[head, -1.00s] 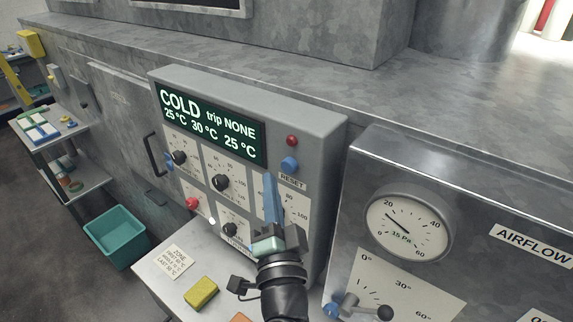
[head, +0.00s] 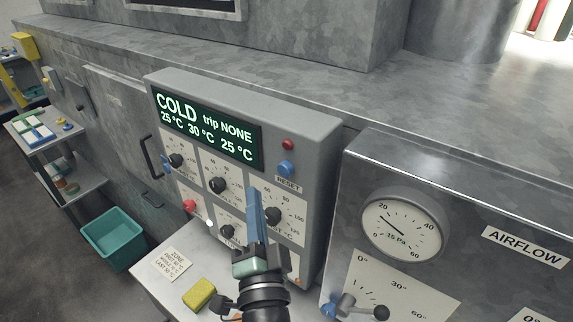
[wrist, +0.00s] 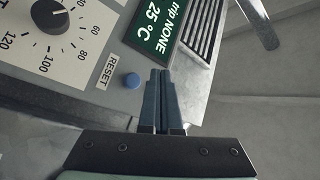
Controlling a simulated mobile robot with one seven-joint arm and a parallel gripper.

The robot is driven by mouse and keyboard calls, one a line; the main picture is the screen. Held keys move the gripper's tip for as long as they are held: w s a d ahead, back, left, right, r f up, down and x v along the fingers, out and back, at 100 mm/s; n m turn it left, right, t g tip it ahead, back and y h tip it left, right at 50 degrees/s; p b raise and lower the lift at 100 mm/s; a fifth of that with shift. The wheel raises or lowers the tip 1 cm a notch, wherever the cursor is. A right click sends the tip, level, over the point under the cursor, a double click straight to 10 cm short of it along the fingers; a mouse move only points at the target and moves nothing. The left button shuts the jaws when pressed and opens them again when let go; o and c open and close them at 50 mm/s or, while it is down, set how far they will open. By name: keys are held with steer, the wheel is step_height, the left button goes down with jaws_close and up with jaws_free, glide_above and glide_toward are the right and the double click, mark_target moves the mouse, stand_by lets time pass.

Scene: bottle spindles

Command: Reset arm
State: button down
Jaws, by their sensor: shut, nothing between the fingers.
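My gripper (head: 254,205) is in front of the grey control box (head: 325,150), with its blue fingers pointing up and shut with nothing between them. In the wrist view the closed fingertips (wrist: 160,80) are beside the blue RESET button (wrist: 132,81), apart from it in the picture. The RESET button also shows in the head view (head: 286,168), up and right of the fingertips. The green display (head: 208,128) reads COLD, trip NONE, 25, 30 and 25 °C. My gripper partly hides the panel's lower dials; the right dial (head: 272,214) shows beside the fingers.
A red lamp (head: 288,144) is above the RESET button. A yellow sponge-like block (head: 199,295) and a paper note (head: 172,264) lie on the ledge below. The airflow panel (head: 480,215) with a gauge and lever stands at right. A teal bin (head: 113,240) is on the floor at left.

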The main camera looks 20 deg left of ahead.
steer(key=d+r+n+t+b, duration=0.1)
steer(key=d+r+n+t, duration=0.15)
steer(key=r, duration=0.75)
steer(key=d+r+n+t+b, duration=0.1)
steer(key=d+r+n, duration=0.25)
steer(key=r, duration=0.55)
steer(key=s+d+r+t+h, duration=0.2)
steer(key=s+d+r+h, duration=0.2)
steer(key=r, duration=0.4)
steer(key=s+d+r+t+h+b, duration=0.1)
steer(key=s+d+r+t+h, duration=0.2)
steer(key=s+d+r+h, duration=0.1)
step_height(320, 180, up, 4)
steer(key=shift+s+d+f+n+b, duration=0.15)
steer(key=shift+s+d+n+b, duration=0.2)
steer(key=shift+s+d, duration=0.65)
steer(key=shift+a, duration=0.15)
